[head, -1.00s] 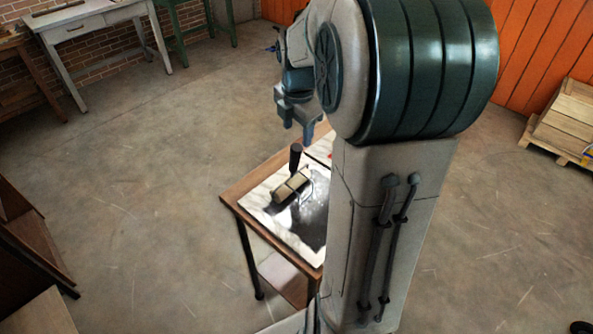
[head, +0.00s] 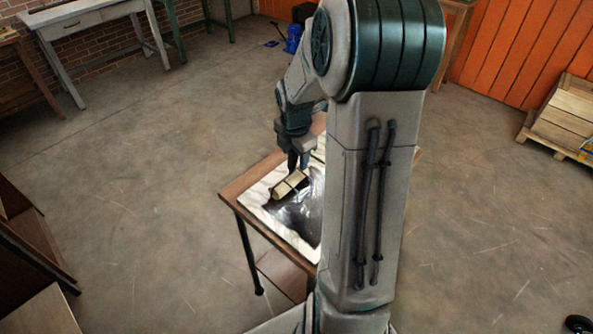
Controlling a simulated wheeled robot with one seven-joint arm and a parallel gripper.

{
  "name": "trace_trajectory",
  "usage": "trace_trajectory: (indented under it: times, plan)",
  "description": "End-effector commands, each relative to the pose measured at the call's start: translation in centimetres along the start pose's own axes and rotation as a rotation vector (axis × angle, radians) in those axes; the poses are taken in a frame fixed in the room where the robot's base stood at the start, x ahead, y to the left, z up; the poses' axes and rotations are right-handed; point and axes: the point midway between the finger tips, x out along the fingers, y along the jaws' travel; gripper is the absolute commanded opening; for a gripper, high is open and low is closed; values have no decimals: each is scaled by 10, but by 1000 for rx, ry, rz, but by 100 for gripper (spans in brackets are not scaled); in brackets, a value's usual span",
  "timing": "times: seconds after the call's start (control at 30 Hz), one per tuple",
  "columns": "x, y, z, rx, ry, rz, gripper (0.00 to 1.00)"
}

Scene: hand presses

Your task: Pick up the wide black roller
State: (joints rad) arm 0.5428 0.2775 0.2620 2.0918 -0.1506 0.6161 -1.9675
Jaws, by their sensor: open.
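A roller (head: 289,186) with a wide tan-looking body lies on the dark inked patch (head: 298,214) of a pale slab (head: 254,204) on a small wooden table. I see no clearly black roller surface apart from its dark handle. My gripper (head: 298,164) points down, right above the roller body, where the handle stands. It is open, with its dark fingers at the handle. The handle merges with the fingers, so I cannot tell whether they touch it.
The small wooden table (head: 236,187) has dark legs and a lower shelf. My arm hides its right part. Clear concrete floor lies to the left. A grey desk (head: 88,20), a blue object (head: 292,38) and a wooden crate (head: 563,118) stand farther off.

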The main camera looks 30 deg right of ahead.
Motion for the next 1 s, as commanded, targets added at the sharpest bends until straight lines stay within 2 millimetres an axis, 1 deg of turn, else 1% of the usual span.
trace_trajectory:
  times: [0.03, 0.07, 0.1, 0.17, 0.2, 0.23, 0.53, 0.67, 0.77, 0.87, 0.93, 1.0]
  plan:
    - [0, 0, 0, 0, 0, 0, 55]
    - [0, 0, 0, 0, 0, 0, 52]
    - [0, 0, 0, 0, 0, 0, 41]
    - [0, 0, 0, 0, 0, 0, 24]
    - [0, 0, 0, 0, 0, 0, 13]
    - [0, 0, 0, 0, 0, 0, 9]
    - [-2, 1, 0, 0, -1, 2, 9]
    - [-7, 2, 1, 1, -2, 4, 9]
    - [-16, 4, 2, 0, -3, 5, 9]
    - [-31, 6, 4, -1, -5, 6, 9]
    - [-44, 8, 5, 1, -5, 7, 9]
    - [-49, 1, 21, 6, -4, 3, 9]
